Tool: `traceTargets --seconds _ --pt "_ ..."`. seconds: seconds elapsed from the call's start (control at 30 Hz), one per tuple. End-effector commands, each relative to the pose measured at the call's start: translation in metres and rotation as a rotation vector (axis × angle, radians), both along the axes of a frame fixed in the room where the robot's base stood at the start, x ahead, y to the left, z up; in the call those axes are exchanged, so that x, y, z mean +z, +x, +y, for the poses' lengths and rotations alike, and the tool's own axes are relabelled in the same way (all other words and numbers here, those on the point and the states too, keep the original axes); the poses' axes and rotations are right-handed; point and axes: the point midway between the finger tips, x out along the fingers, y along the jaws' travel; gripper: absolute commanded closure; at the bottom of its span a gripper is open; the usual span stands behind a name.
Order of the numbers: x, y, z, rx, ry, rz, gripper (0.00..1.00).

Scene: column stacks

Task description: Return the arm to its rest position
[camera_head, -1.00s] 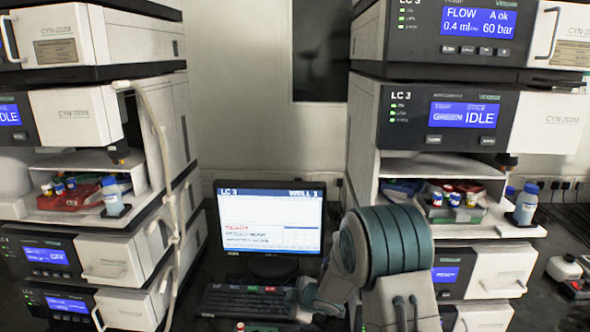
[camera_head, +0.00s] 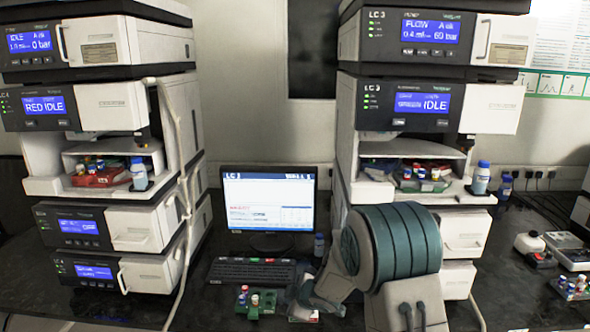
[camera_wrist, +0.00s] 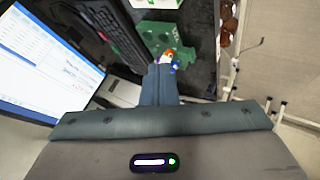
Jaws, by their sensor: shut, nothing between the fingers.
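My arm (camera_head: 395,245) is bent in front of the right instrument stack in the head view. It reaches down and left toward the bench beside the keyboard. My gripper (camera_wrist: 158,72) is shut and empty in the wrist view, pointing at a small green rack (camera_wrist: 165,38) with a few capped vials. The rack also shows in the head view (camera_head: 252,306), left of the gripper's end. The fingertips overlap the near vials in the wrist view, and I cannot tell whether they touch.
A monitor (camera_head: 268,206) and keyboard (camera_head: 252,271) stand between the left stack (camera_head: 150,172) and right stack (camera_head: 345,120). A pale tube hangs along the left stack.

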Motion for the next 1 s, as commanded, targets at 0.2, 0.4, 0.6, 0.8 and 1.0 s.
traceTargets --seconds 0.2,0.4,0.6,0.8,1.0 --pt "0.029 -0.004 -0.028 -0.133 -0.018 0.004 1.0" --pt "0.063 -0.018 -0.063 -0.299 -0.031 0.023 1.0" --pt "0.11 -0.06 -0.114 -0.565 -0.022 0.081 1.0" --pt "0.145 -0.131 -0.155 -0.838 0.025 0.192 1.0" --pt "0.163 -0.216 -0.172 -1.065 0.107 0.345 1.0"
